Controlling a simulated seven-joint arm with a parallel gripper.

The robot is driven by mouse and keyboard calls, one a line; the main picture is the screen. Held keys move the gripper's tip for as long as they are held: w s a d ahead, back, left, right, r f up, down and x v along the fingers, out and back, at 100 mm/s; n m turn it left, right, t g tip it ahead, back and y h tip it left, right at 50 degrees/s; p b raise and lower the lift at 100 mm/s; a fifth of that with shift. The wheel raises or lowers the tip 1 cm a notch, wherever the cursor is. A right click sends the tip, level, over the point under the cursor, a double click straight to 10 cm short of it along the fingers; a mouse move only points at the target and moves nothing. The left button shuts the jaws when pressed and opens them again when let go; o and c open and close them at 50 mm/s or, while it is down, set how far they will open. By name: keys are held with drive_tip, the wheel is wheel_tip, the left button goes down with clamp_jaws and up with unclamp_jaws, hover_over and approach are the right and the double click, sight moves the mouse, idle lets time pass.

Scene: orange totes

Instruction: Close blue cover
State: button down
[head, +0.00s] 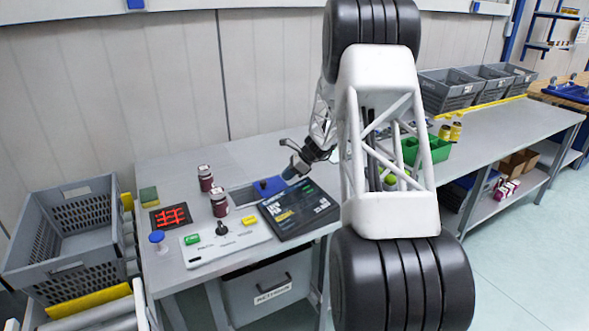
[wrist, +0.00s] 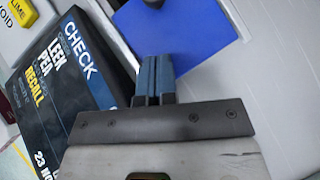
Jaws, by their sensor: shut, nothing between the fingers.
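The blue cover (head: 268,187) is a small flat blue panel on the bench, beside a grey recessed strip (head: 242,196). In the wrist view the blue cover (wrist: 190,38) fills the top middle, with part of a dark knob on it at the top edge. My gripper (head: 290,173) is just right of the cover in the head view. In the wrist view my gripper (wrist: 154,60) has its two blue-grey fingers together and empty, with the tips at the cover's near edge. I cannot tell whether they touch it.
A black "CHECK" box (head: 300,208) lies right beside the gripper. A white control panel (head: 227,242) with a dark joystick is in front, and two dark jars (head: 219,203) stand left of the cover. A grey crate (head: 70,235) is far left. Bench behind the cover is clear.

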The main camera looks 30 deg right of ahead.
drive_tip(key=a, duration=0.1)
drive_tip(key=w+a+f, duration=0.2)
drive_tip(key=shift+a, duration=0.35)
drive_tip(key=shift+w+a, duration=0.3)
drive_tip(key=shift+a, duration=0.4)
drive_tip(key=a, duration=1.2)
drive_tip(key=shift+a, duration=0.1)
drive_tip(key=shift+s, duration=0.1)
wheel_tip(320, 180, up, 6)
hover_over(273, 189)
drive_tip(key=s+a, duration=0.3)
drive_tip(key=s, duration=0.1)
drive_tip(key=shift+v, duration=1.1)
